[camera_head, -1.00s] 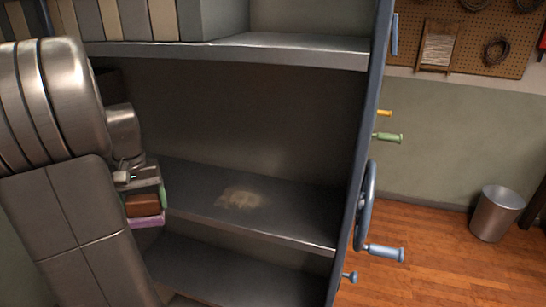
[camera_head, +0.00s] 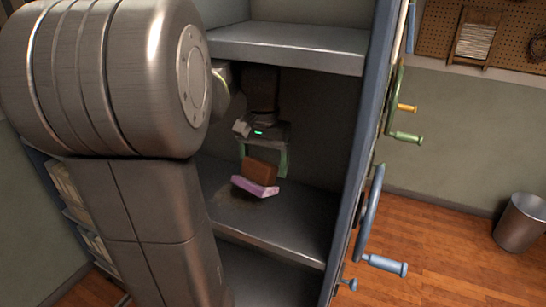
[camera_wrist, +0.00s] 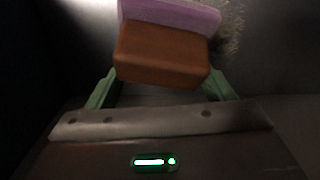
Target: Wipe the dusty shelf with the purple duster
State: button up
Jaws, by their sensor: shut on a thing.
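The purple duster has a brown block handle and a purple pad (camera_head: 256,187). My gripper (camera_head: 264,170) is shut on the brown handle, with a green finger on each side. In the wrist view the handle (camera_wrist: 160,55) sits between the fingers and the purple pad (camera_wrist: 172,15) lies beyond it. The duster is inside the cabinet at the dusty shelf (camera_head: 285,228), low over or on its surface; I cannot tell if it touches. The dust patch (camera_head: 232,207) shows partly beside and below the pad. It also shows at the wrist view's upper right (camera_wrist: 233,30).
An upper shelf (camera_head: 290,62) is above my gripper and a lower shelf (camera_head: 260,278) is below. The cabinet's blue side edge (camera_head: 350,150) bounds the right. A blue handwheel (camera_head: 370,215) and a green handle (camera_head: 406,138) stick out there. A metal bin (camera_head: 520,222) stands on the floor.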

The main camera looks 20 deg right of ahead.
jog(key=shift+d, duration=0.25)
jog(key=f+b, duration=0.4)
jog(key=shift+s+d+f+b, duration=0.2)
jog(key=shift+d+b, duration=0.05)
jog(key=shift+b, duration=0.05)
jog(key=shift+f+b, duration=0.5)
jog(key=shift+f, duration=0.05)
jog(key=shift+f, duration=0.15)
jog(key=shift+a, duration=0.1)
